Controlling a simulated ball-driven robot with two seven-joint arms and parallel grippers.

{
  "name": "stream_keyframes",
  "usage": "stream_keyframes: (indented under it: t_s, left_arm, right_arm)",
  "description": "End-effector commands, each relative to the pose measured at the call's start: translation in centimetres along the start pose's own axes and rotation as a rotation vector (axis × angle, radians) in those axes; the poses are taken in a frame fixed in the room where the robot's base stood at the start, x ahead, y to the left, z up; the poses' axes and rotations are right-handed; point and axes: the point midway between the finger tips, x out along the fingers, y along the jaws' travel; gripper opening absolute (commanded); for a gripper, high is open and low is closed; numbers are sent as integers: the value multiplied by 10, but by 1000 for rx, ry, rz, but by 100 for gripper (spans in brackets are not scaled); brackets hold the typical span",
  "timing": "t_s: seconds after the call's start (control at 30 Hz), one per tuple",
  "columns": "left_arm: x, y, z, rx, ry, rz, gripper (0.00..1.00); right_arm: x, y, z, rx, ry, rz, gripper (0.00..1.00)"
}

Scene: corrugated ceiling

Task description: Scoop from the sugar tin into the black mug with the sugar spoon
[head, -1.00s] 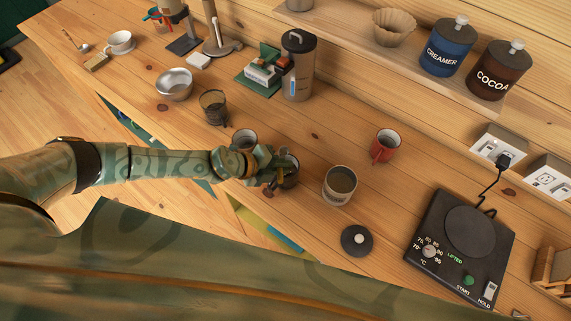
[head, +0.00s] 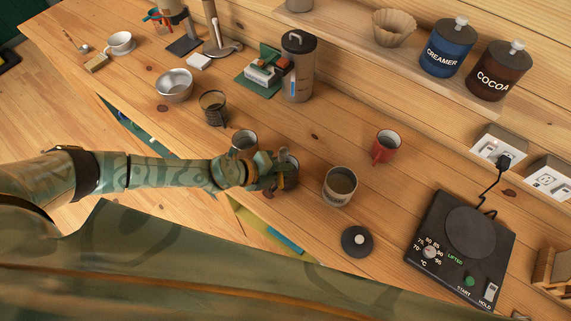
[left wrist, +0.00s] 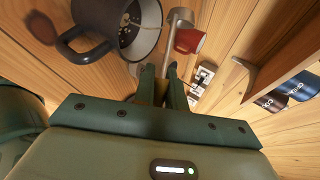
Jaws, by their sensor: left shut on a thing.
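My left gripper (head: 280,172) is shut on the sugar spoon, whose pale metal handle (left wrist: 171,45) rises from between the fingertips (left wrist: 160,78) in the left wrist view. The spoon's end (left wrist: 181,14) shows beside the mug rim there; its contents cannot be told. In the head view the black mug (head: 291,182) is mostly hidden behind my gripper. The sugar tin (head: 339,188) stands open just right of my gripper. My right gripper is not in view.
A round dark lid (head: 356,240) lies in front of the tin. A red mug (head: 386,147) stands behind it, and a grey mug (head: 244,141) is behind my wrist. A hot plate (head: 462,245) is at right. Bare wood lies between the tin and hot plate.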

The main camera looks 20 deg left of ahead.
Motion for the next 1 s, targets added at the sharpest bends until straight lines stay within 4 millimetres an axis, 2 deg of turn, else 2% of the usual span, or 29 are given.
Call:
stream_keyframes:
  t_s: [1.0]
  left_arm:
    - [-4, -1, -9, 88, -59, -36, 0]
  right_arm:
    - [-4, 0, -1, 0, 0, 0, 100]
